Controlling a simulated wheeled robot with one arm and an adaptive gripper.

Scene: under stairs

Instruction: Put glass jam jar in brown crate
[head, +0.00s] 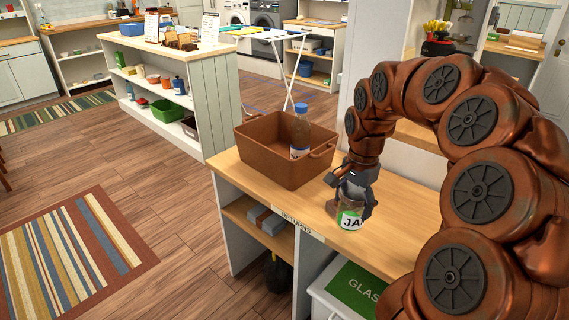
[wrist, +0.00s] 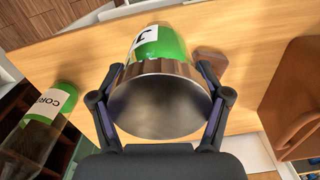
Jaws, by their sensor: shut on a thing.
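The glass jam jar (head: 349,219) has green in it, a white label reading "JA" and a metal lid. My gripper (head: 354,192) is shut on it, over the wooden counter, right of the crate. In the wrist view the jar (wrist: 160,100) lies between both fingers of my gripper (wrist: 160,78), lid toward the camera. I cannot tell whether its base touches the counter. The brown crate (head: 265,160) stands on the counter and holds a clear bottle (head: 300,132) with a blue cap. The crate (wrist: 295,95) also shows at the right of the wrist view.
Below are a shelf labelled "RETURNS" (head: 296,226) and a green "GLASS" sign (head: 358,288). A labelled green bottle (wrist: 42,120) is low at left in the wrist view.

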